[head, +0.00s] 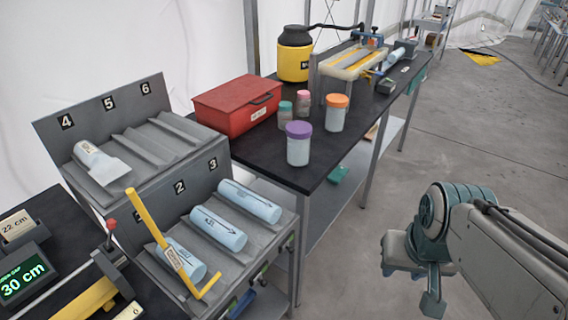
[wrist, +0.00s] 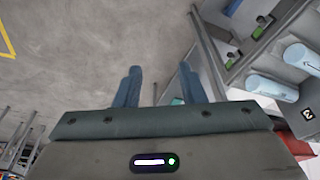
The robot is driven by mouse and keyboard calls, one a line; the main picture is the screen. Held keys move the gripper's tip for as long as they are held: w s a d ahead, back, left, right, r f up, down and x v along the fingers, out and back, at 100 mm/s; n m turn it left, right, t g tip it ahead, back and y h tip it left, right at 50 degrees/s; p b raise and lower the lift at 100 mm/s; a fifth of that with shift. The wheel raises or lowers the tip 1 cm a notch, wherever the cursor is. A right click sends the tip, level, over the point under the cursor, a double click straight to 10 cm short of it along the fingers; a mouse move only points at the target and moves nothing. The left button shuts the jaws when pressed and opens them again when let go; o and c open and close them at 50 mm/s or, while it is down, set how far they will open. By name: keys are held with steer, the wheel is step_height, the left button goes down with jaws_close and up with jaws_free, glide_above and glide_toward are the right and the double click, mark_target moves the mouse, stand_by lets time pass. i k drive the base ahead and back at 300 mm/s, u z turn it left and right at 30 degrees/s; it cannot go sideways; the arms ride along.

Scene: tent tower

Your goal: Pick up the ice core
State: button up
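Several pale blue ice cores lie in a grey slotted rack (head: 262,232). One core (head: 249,201) lies in slot 3, a second (head: 218,227) with a black arrow in slot 2, and a third (head: 184,262) at the front, partly behind a yellow L-shaped tool (head: 150,222). A shorter, paler piece (head: 98,160) lies in slot 4 above. My gripper (head: 410,282) hangs over the floor, right of the rack and apart from it. In the wrist view its fingers (wrist: 160,88) are spread with nothing between them; two cores (wrist: 272,88) (wrist: 303,58) show at right.
A black table (head: 340,150) behind holds a red case (head: 238,102), lidded jars (head: 298,150) and a yellow-black container (head: 294,58). A dark bench with a display (head: 24,280) is at lower left. The floor (head: 480,130) at right is largely clear.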

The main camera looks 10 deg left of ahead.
mark_target(267, 211)
steer(key=u, duration=0.15)
steer(key=i, duration=0.85)
steer(key=u, duration=0.3)
